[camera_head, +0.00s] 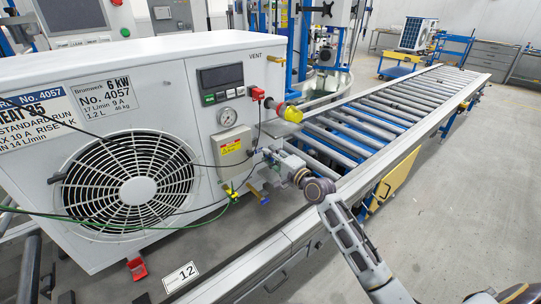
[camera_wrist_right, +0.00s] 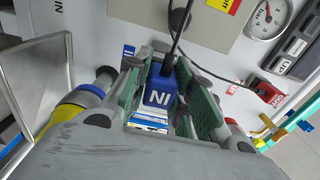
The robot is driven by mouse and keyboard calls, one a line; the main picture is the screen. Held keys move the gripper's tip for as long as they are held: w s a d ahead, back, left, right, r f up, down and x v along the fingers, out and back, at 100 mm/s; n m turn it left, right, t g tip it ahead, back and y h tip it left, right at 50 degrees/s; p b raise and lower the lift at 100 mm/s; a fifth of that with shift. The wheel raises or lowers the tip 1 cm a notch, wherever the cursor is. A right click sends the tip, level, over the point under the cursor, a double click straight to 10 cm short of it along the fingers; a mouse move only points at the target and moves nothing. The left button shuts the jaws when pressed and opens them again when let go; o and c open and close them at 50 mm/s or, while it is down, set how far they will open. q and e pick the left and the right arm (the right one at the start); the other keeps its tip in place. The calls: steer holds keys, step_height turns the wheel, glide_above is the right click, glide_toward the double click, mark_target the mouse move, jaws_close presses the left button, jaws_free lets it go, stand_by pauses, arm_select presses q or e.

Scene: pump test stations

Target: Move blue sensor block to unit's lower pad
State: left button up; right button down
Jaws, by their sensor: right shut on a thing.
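My right gripper (camera_head: 270,156) reaches in from the lower right to the right end of the unit (camera_head: 175,55), just below the gauge and beside a grey box (camera_head: 233,150) with a yellow label. In the right wrist view, the green-padded fingers of my right gripper (camera_wrist_right: 168,100) are shut on the blue sensor block (camera_wrist_right: 160,88), which has white lettering and a dark cable at its far end. The block cannot be made out in the head view. A small blue-and-white patch (camera_wrist_right: 129,51) shows beside the fingers; I cannot tell whether it is a pad. I cannot identify the lower pad.
A yellow-and-red connector (camera_head: 290,112) sticks out just above the gripper. Brass-coloured valve handles (camera_head: 257,194) and a green cable (camera_head: 150,226) are below it. A roller conveyor (camera_head: 380,115) runs to the back right. Bare floor (camera_head: 470,200) lies at the right.

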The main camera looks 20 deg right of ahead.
mark_target(255, 143)
arm_select(q)
steer(key=shift+w, duration=0.15)
steer(key=shift+w, duration=0.1)
arm_select(e)
steer(key=shift+w, duration=0.25)
arm_select(q)
steer(key=shift+w+d+r+b, duration=0.45)
steer(key=shift+w+b, duration=0.1)
steer(key=shift+w, duration=0.15)
steer(key=shift+w+d+r+b, duration=0.4)
steer(key=shift+w+b, duration=0.1)
steer(key=shift+w, duration=0.15)
arm_select(e)
steer(key=shift+x, duration=2.7)
arm_select(q)
steer(key=shift+w+d+r, duration=0.2)
steer(key=shift+w+d, duration=0.05)
steer(key=shift+w, duration=0.15)
steer(key=shift+p+v, duration=0.8)
steer(key=shift+p, duration=0.1)
arm_select(e)
steer(key=shift+r, duration=0.1)
arm_select(q)
steer(key=shift+w, duration=0.1)
arm_select(e)
steer(key=shift+w+a, duration=0.25)
steer(key=shift+w, duration=0.3)
